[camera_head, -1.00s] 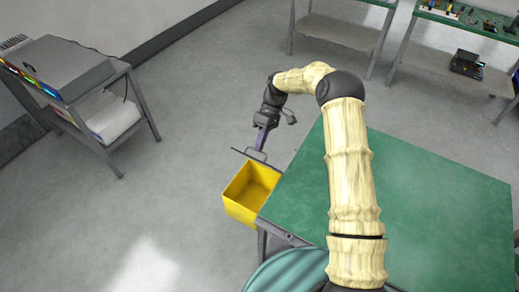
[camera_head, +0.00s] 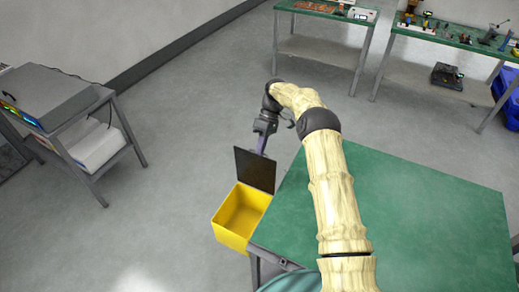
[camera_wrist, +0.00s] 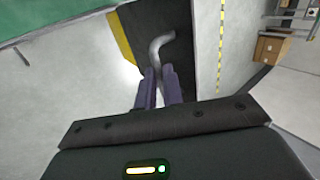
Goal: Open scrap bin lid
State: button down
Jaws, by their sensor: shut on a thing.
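The yellow scrap bin (camera_head: 233,239) hangs at the left edge of the green table, and its inside looks empty. Its dark lid (camera_head: 254,170) stands raised at the bin's far side, tilted up and away from the opening. My gripper (camera_head: 262,146) is behind the lid's upper edge, its fingertips partly hidden by the lid. In the wrist view, my gripper (camera_wrist: 159,78) is shut on the grey curved lid handle (camera_wrist: 158,48). The dark lid (camera_wrist: 180,22) and a strip of the yellow bin (camera_wrist: 122,40) show behind it.
The green table (camera_head: 420,220) lies right of the bin, under my arm. A grey cart (camera_head: 62,115) with equipment stands at the left. Benches with tools (camera_head: 455,35) stand at the back. The floor left of the bin is clear.

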jog(key=shift+s+d+f, duration=0.1)
jog(key=shift+s+f, duration=0.15)
jog(key=shift+f, duration=0.25)
jog(key=c, duration=1.7)
grip_release()
jog(key=shift+o, duration=0.9)
jog(key=shift+w, duration=0.2)
jog(key=shift+r, duration=0.2)
jog(key=shift+r, duration=0.1)
notch_tip(320, 180, up, 10)
jog(key=b, duration=0.1)
jog(key=shift+b, duration=0.35)
